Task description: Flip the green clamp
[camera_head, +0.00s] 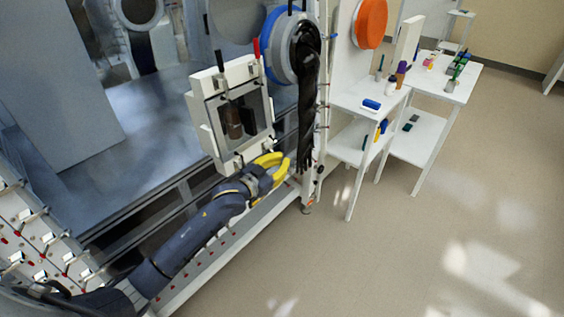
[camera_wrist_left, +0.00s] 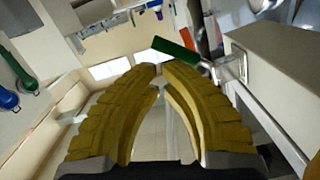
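The green clamp's handle (camera_wrist_left: 174,47) shows in the left wrist view as a flat green bar, joined to a metal bracket (camera_wrist_left: 232,67) at the corner of a pale block. I cannot make out the green clamp in the head view. My left gripper (camera_head: 289,157) has yellow fingers and is low beside the door frame. In the left wrist view the fingertips of this gripper (camera_wrist_left: 160,68) come together just short of the green handle, with a hollow between the bowed fingers. They look shut with nothing between them. Whether they touch the handle is unclear. My right gripper is not in view.
A white-framed door (camera_head: 205,113) with a red-handled clamp (camera_head: 256,48) stands above my left gripper. A black glove (camera_head: 307,105) hangs to its right. White shelves (camera_head: 341,101) with small items stand farther right. Open floor (camera_head: 420,250) lies in front of them.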

